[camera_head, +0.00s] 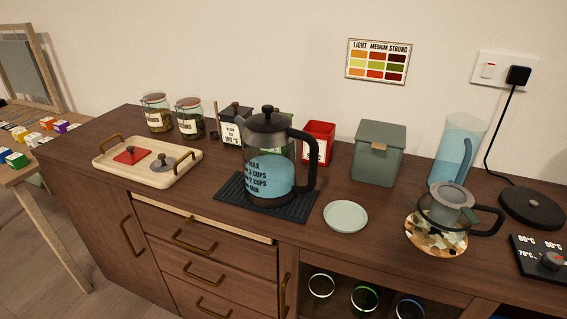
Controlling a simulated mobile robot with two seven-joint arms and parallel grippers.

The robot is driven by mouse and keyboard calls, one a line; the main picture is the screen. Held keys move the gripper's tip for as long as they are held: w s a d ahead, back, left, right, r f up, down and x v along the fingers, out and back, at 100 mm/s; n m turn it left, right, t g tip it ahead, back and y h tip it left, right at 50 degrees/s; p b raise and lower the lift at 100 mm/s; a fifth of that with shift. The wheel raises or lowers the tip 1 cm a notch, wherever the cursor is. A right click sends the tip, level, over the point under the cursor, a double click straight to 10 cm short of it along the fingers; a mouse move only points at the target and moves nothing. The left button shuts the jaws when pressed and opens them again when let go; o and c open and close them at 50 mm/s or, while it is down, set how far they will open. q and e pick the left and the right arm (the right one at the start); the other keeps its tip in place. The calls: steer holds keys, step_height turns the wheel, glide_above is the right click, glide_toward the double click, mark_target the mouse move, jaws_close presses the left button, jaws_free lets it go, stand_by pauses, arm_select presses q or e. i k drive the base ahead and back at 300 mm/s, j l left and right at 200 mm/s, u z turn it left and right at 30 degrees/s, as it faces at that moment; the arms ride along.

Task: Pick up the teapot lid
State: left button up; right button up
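A round grey lid (163,163) with a small upright knob lies on the wooden tray (116,176) at the left of the counter; it looks like the teapot lid. A red square lid (131,155) with a knob lies beside it on the same tray, to its left. Neither of my grippers is in view.
A French press (267,178) with blue liquid stands on a black mat (231,190) mid-counter. Behind are jars (157,114), a red canister (319,142) and a green box (379,155). A pale saucer (345,216) lies near the front. A slightly open drawer (205,242) is below.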

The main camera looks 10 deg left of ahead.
mark_target(164, 164)
steer(key=j+z, duration=0.1)
steer(key=z, duration=0.25)
steer(key=j+z, duration=0.1)
steer(key=z, duration=0.25)
steer(key=j+z, duration=0.3)
steer(key=j, duration=0.15)
steer(key=k+j+z, duration=0.25)
steer(key=j, duration=0.15)
steer(key=k+j+z, duration=0.1)
steer(key=j, duration=0.2)
steer(key=k+j, duration=0.1)
steer(key=j, duration=0.2)
steer(key=j+z, duration=0.15)
steer(key=j, duration=0.15)
steer(key=k, duration=0.05)
